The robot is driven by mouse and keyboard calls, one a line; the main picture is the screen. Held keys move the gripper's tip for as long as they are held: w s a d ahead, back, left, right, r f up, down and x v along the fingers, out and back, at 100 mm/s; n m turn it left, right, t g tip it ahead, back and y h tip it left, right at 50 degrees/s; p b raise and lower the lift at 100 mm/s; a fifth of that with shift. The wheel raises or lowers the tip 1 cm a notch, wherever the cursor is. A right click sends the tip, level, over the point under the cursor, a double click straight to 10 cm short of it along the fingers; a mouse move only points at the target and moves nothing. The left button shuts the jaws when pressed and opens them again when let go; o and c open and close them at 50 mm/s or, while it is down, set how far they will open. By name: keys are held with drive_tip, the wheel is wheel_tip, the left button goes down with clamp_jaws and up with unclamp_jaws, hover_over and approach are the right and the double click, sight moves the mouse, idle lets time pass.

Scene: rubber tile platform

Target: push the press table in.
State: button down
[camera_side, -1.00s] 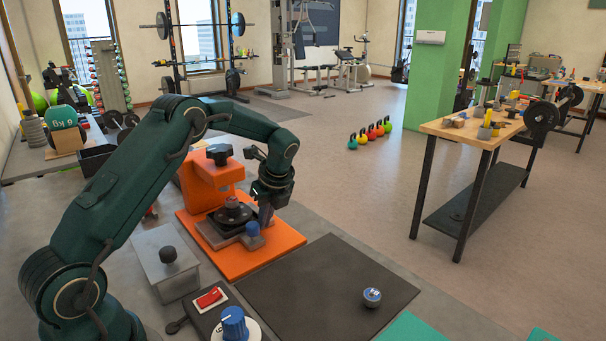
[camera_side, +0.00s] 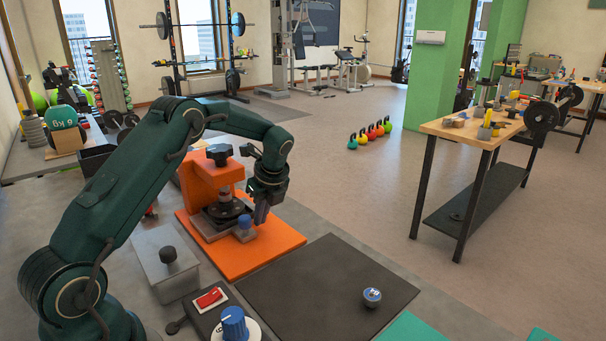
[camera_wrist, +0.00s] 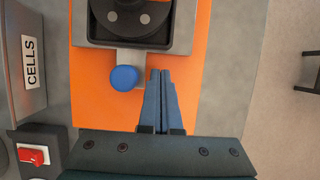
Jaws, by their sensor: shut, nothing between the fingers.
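The press (camera_side: 205,180) is an orange frame with a black knob on top, standing on an orange base plate. Its table (camera_side: 216,232) is a grey sliding plate with a black tray that carries a round dark piece; it sits largely under the press head. The table's front tab has a blue knob (camera_side: 245,221), which also shows in the wrist view (camera_wrist: 124,78). My gripper (camera_side: 261,221) is shut and empty, pointing down beside the tab. In the wrist view its fingertips (camera_wrist: 160,72) are just right of the blue knob; I cannot tell whether they touch the tab.
A grey box labelled CELLS (camera_wrist: 28,62) stands left of the press. In front are a red switch (camera_side: 210,298) and a blue dial (camera_side: 233,322). A dark mat (camera_side: 310,290) holds a small blue-topped round piece (camera_side: 372,296). The orange base's right side is clear.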

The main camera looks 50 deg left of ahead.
drive_tip(key=shift+d+r, duration=0.25)
drive_tip(key=shift+d, duration=0.85)
drive_tip(key=v, duration=0.9)
drive_tip(key=shift+r, duration=0.25)
drive_tip(key=s+d+r+n+t+h, duration=0.1)
drive_tip(key=s+d+r+n+t, duration=0.3)
drive_tip(key=s+d+r, duration=0.6)
drive_tip(key=s+d+f+n+t+h, duration=0.1)
drive_tip(key=s+d+f+n+h, duration=0.2)
drive_tip(key=s+n, duration=0.6)
wheel_tip(320, 180, down, 4)
drive_tip(key=d+n, duration=0.2)
drive_tip(key=n, duration=0.3)
drive_tip(key=shift+s+d+r+t, duration=0.15)
drive_tip(key=shift+s+r+t, duration=0.1)
drive_tip(key=shift+s+t, duration=0.1)
